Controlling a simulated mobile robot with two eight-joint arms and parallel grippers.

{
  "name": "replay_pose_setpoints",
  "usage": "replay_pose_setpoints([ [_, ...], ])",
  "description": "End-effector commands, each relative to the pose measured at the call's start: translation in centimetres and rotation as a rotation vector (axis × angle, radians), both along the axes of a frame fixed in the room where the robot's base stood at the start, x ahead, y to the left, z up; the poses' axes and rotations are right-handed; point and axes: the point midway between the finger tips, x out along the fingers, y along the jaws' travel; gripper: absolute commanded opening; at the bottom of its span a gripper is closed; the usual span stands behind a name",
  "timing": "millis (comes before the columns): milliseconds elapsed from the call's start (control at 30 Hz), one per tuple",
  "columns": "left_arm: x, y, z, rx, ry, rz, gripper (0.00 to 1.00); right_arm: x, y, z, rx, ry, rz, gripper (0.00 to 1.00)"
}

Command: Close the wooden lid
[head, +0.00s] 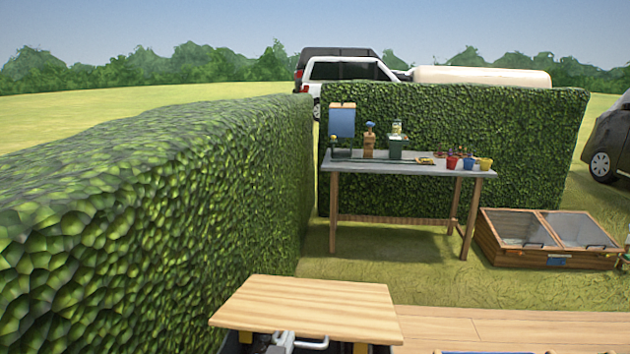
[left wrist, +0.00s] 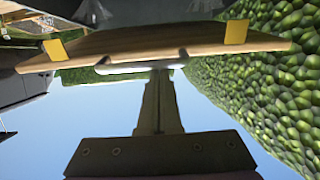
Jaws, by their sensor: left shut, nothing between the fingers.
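The wooden lid (head: 305,303) is a pale board at the bottom centre of the head view, over a dark container whose body is mostly cut off. The lid also shows in the left wrist view (left wrist: 200,40), seen nearly edge-on with a yellow piece near each end. A grey metal handle (left wrist: 115,69) runs along its edge. My left gripper (head: 284,341) is at the lid's near edge, beside the handle. In the left wrist view my shut fingers (left wrist: 159,76) overlap the handle; I cannot tell whether they touch it. My right gripper is out of view.
A tall hedge (head: 160,200) fills the left side. A grey-topped table (head: 435,171) with pots and tools stands ahead. A glass-topped wooden cold frame (head: 540,257) sits at right. Wooden planks (head: 500,325) lie right of the lid.

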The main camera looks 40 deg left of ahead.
Motion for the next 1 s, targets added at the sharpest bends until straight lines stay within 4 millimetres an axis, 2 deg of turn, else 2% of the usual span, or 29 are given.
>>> replay_pose_setpoints([
  [33, -0.5, -0.3, -2.6, 0.0, 0.003, -0.002, 0.0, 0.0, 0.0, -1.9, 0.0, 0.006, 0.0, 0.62],
  [100, -0.9, -0.6, -4.6, 0.0, 0.004, -0.001, 0.0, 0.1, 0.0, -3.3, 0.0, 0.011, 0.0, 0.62],
  [300, -1.5, -1.0, -9.4, 0.001, 0.003, -0.001, 0.0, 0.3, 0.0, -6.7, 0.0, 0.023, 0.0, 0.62],
  [400, -1.6, -1.1, -11.1, 0.0, 0.001, -0.001, 0.0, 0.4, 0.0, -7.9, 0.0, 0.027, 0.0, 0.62],
  [700, -1.9, -1.2, -13.9, -0.004, 0.004, 0.002, 0.0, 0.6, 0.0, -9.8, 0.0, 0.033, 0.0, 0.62],
  [1000, -1.9, -1.3, -14.4, -0.007, 0.001, 0.0, 0.0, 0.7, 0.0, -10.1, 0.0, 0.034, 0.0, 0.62],
])
